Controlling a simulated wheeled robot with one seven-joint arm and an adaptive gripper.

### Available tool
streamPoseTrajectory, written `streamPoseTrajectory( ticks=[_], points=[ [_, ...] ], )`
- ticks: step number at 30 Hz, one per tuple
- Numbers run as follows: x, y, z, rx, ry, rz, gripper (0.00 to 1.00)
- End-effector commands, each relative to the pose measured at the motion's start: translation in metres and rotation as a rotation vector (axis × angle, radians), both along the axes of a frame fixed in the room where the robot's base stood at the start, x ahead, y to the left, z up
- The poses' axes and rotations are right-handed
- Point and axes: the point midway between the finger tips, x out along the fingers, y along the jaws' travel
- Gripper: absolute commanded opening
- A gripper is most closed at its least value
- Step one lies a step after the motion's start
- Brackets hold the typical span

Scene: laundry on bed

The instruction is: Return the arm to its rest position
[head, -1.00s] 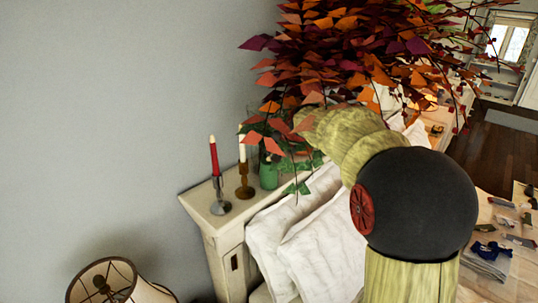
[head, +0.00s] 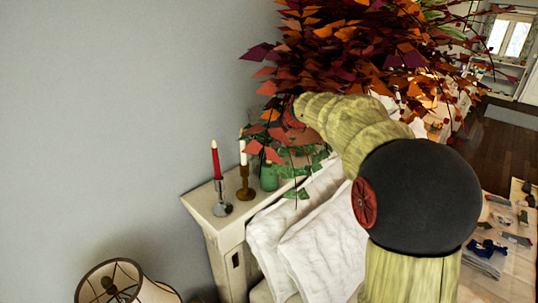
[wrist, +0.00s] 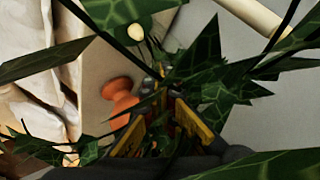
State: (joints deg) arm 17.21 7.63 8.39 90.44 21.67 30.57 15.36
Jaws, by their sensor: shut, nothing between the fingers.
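My arm shows in the head view, with its far end reaching into the orange and purple foliage (head: 350,50) above the headboard. My gripper itself is hidden by the leaves there. In the wrist view my gripper (wrist: 165,112) is shut and empty, with its yellow-edged fingers partly covered by dark green leaves (wrist: 215,75). The leaves crowd close around the fingers; whether they touch cannot be told.
A red candle (head: 215,160), a white candle (head: 243,152) and a green vase (head: 268,178) stand on the headboard ledge (head: 205,205). White pillows (head: 325,240) lean beside it. A lamp (head: 112,280) is at lower left. Folded dark blue cloth (head: 487,247) lies at right.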

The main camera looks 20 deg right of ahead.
Motion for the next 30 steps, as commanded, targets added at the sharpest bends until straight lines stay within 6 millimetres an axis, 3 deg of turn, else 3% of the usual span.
streamPoseTrajectory(
  ticks=[13, 17, 20, 30],
  points=[
    [-0.001, 0.001, -0.002, -0.009, 0.007, 0.015, 0.0],
    [-0.021, 0.007, -0.032, -0.04, 0.093, 0.075, 0.0],
    [-0.055, 0.015, -0.065, -0.065, 0.189, 0.13, 0.0],
    [-0.22, 0.079, -0.155, -0.196, 0.403, 0.374, 0.0]
  ],
)
